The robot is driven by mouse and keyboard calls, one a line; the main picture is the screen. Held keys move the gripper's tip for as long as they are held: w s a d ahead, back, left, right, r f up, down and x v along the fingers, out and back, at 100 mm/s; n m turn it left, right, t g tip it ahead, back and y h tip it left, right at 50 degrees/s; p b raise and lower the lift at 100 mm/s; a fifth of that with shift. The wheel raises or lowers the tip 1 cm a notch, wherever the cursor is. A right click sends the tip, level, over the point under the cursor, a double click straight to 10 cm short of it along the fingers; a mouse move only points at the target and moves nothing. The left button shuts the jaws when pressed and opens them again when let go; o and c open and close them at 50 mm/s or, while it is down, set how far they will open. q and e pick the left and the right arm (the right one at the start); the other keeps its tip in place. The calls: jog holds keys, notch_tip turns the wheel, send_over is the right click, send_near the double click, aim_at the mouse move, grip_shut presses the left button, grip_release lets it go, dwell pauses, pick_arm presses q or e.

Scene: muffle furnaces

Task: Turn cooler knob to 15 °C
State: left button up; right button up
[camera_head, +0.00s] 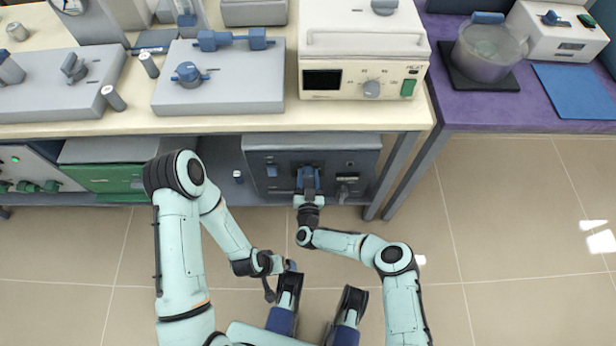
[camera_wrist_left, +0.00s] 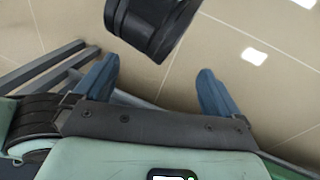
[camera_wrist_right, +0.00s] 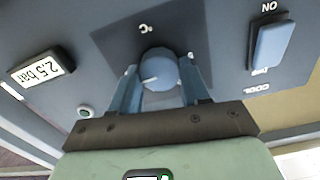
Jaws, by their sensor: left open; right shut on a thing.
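The cooler (camera_head: 258,160) is a dark grey box on the lower shelf under the bench. Its round blue knob (camera_wrist_right: 158,66) shows in the right wrist view, upside down, beside a "°C" mark, with a white pointer line toward the lower left; no scale numbers are readable. My right gripper (camera_head: 308,180) is at the cooler's front. In the right wrist view its blue fingers (camera_wrist_right: 160,88) are shut on the knob from both sides. My left gripper (camera_wrist_left: 155,90) is open and empty, low over the floor in front of the bench, away from the cooler.
The cooler's panel has a blue "COOL" switch (camera_wrist_right: 272,42) and a display (camera_wrist_right: 42,70) reading 2.5 bar, either side of the knob. A bench leg (camera_head: 392,175) stands right of the cooler. A green box (camera_head: 105,178) is left on the shelf. Floor at right is clear.

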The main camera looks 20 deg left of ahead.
jog(key=n, duration=0.1)
jog(key=n+p, duration=0.1)
jog(key=n, duration=0.1)
jog(key=shift+w+a+r, duration=0.1)
jog(key=shift+r, duration=0.1)
jog(key=shift+n, duration=1)
jog(key=n, duration=0.2)
jog(key=shift+n+p, duration=0.3)
pick_arm(q)
jog(key=shift+s+d+r+g, duration=0.2)
jog(key=shift+s+d+r, duration=0.15)
jog(key=shift+s+r, duration=0.25)
jog(key=shift+s+d+r+g, duration=0.2)
jog(key=shift+s+d+r, duration=0.15)
jog(key=shift+s, duration=0.35)
pick_arm(e)
jog(key=shift+n, duration=1.9)
jog(key=o, duration=1.1)
jog(key=shift+f, duration=0.1)
jog(key=shift+c, duration=0.2)
pick_arm(q)
jog(key=shift+w+a, duration=0.1)
pick_arm(e)
jog(key=shift+f, duration=0.1)
